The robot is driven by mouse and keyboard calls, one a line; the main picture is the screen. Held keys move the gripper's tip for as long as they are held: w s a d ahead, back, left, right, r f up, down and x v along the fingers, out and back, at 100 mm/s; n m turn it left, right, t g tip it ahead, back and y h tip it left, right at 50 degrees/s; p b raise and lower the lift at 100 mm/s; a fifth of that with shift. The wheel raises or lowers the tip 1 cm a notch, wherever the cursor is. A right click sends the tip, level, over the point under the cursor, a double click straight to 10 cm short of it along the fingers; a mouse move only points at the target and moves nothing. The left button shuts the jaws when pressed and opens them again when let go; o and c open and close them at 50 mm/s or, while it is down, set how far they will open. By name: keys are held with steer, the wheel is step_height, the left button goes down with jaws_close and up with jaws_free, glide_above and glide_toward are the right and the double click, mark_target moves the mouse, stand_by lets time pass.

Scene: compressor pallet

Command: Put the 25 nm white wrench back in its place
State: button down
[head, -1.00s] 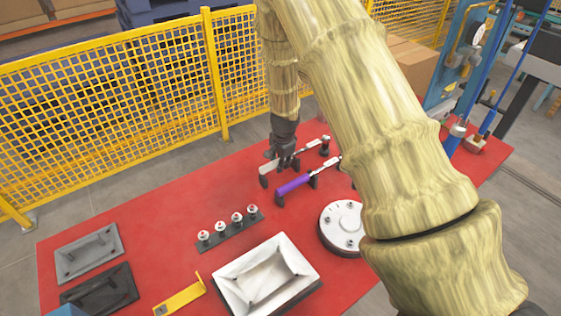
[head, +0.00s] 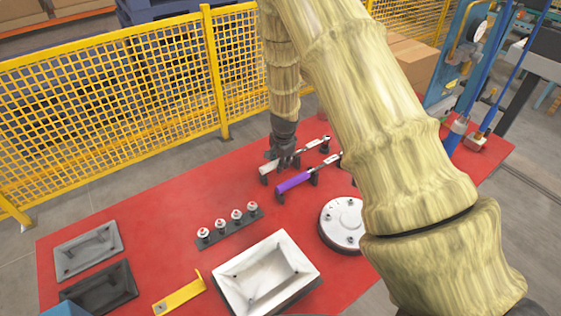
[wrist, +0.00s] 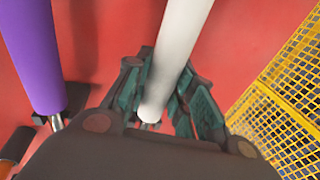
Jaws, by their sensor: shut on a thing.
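The white wrench (head: 312,145) lies along the far side of the red table in the head view, at its black holders. Its white handle (wrist: 176,55) runs between the fingers in the wrist view. My gripper (head: 284,161) is shut on this handle; its fingers also show in the wrist view (wrist: 160,98). The purple wrench (head: 293,183) rests on black holders just in front of the white one, and its purple handle (wrist: 30,50) shows at the left of the wrist view. Whether the white wrench is fully seated in its holders cannot be told.
A rack with several small fittings (head: 229,223), a white tray (head: 267,275) and a round white flange (head: 340,222) stand nearer. A yellow mesh fence (head: 110,105) runs behind the table.

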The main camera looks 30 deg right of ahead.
steer(key=c, duration=1.1)
jaws_free()
steer(key=v, duration=1.2)
steer(key=shift+r, duration=0.1)
